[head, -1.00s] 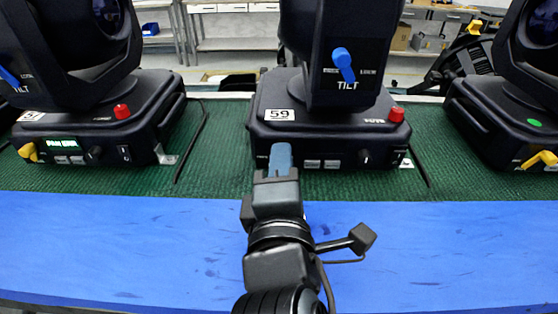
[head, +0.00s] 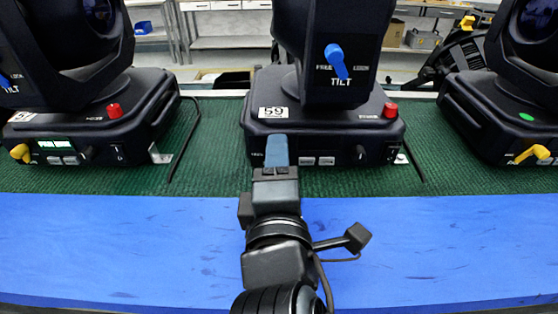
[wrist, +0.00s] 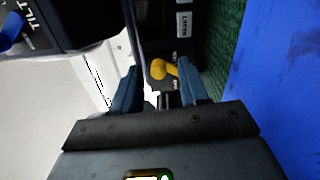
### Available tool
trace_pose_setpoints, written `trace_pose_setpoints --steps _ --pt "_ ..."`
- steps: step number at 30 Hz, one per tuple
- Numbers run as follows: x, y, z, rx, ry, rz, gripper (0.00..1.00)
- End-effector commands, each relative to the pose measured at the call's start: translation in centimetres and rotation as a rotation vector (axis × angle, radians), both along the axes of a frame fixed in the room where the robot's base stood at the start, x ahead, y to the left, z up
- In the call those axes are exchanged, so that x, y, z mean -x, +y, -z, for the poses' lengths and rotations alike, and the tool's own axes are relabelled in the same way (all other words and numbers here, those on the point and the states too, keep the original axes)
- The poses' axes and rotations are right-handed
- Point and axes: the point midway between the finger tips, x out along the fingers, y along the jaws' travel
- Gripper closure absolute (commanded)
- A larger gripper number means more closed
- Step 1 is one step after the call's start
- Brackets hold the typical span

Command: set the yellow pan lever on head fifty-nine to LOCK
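Head fifty-nine is the middle black fixture, with a white 59 label (head: 273,112) on its base (head: 330,125). Its yellow pan lever (wrist: 163,69) shows in the wrist view between my two fingers, near their tips. In the head view my gripper hides it. My gripper (head: 277,150) is in front of the left part of the base's front panel. The lever's FREE and LOCK marks are not readable. The blue tilt lever (head: 336,60) sits higher on the yoke.
Neighbouring fixtures stand at left (head: 80,115) and right (head: 505,110), each with its own yellow lever. A red knob (head: 390,110) is on head fifty-nine's base. Cables lie on the green mat (head: 210,150). The blue table front (head: 110,245) is clear.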

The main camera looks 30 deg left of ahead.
Motion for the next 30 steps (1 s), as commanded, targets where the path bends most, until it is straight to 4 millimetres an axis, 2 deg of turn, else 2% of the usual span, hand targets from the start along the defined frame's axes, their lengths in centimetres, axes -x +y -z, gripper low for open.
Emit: trace_pose_setpoints --steps 8,21,30 --pt "0.4 -0.1 0.0 0.0 -0.001 -0.001 0.56" --pt "5.7 -3.4 0.1 -0.001 0.001 -0.001 0.56" --pt "6.7 -4.1 0.0 0.0 0.0 -0.001 0.56"
